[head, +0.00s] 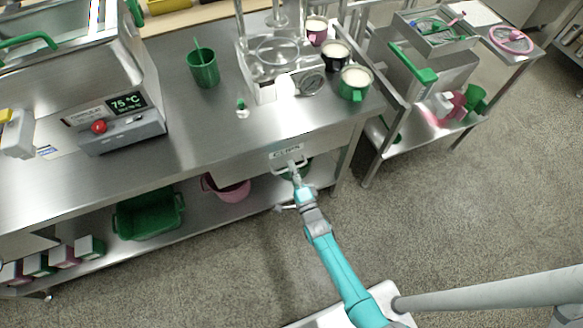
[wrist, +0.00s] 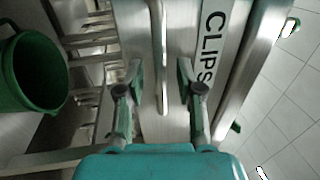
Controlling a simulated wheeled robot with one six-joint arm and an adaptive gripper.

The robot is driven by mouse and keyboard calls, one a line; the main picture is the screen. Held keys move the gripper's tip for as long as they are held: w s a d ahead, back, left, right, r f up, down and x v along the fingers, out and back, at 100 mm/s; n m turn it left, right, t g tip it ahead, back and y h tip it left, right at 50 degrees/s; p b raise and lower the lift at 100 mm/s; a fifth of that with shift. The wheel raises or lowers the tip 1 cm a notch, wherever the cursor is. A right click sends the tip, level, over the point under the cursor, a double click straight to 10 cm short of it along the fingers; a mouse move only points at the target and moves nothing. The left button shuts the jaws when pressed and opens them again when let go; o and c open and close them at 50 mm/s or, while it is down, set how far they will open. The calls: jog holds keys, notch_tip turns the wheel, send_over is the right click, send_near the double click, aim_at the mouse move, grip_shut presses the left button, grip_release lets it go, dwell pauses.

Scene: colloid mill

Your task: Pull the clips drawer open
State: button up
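The clips drawer (head: 250,163) is set under the steel table's front edge and looks shut. Its CLIPS label (head: 286,152) is on the front; in the wrist view the label (wrist: 211,45) runs along the drawer front, right of the handle. The pale bar handle (wrist: 158,50) runs up the middle of the wrist view. My gripper (wrist: 160,80) is open, with one finger on each side of the handle and a gap visible on both sides. In the head view my gripper (head: 293,172) is at the handle, hiding part of it.
A green bucket (wrist: 32,72) is left of my gripper in the wrist view. On the lower shelf are a pink bucket (head: 230,189) and a green crate (head: 150,216). A steel cart (head: 388,148) stands to the right. The floor before the drawer is clear.

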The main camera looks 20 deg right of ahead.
jog(key=shift+w+r, duration=0.1)
jog(key=shift+w, duration=0.15)
grip_shut()
jog(key=shift+s, duration=0.1)
jog(key=s, duration=2.5)
jog(key=shift+s, duration=0.2)
grip_release()
